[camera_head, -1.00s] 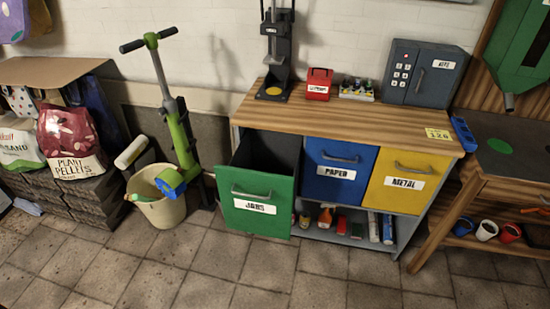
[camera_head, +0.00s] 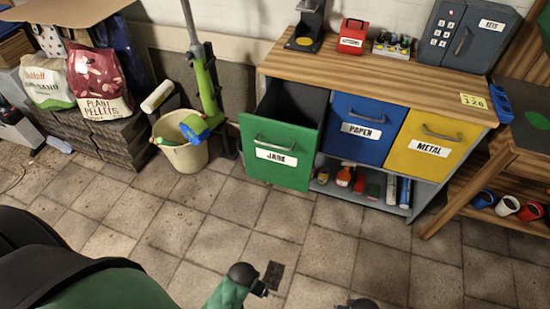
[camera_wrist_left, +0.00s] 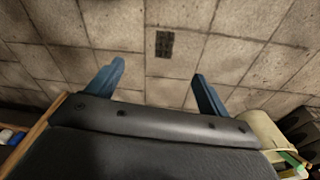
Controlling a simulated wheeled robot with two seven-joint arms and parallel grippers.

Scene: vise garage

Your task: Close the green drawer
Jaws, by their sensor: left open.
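The green drawer (camera_head: 277,165), labelled JARS, stands pulled out from the left end of the wooden-topped cabinet in the head view. Its open top shows a dark inside, and a grey handle (camera_head: 277,143) runs across its front. Parts of my own arms show at the bottom of the head view, well short of the drawer, but neither gripper's fingers can be made out there. In the left wrist view my left gripper (camera_wrist_left: 156,88) has its two blue fingers spread wide with only floor tiles between them. My right gripper cannot be seen.
The blue PAPER drawer (camera_head: 361,130) and yellow METAL drawer (camera_head: 431,143) are flush in the cabinet. A beige bucket (camera_head: 184,158) and a green-handled tool stand left of the green drawer. Tiled floor (camera_head: 270,225) in front is clear.

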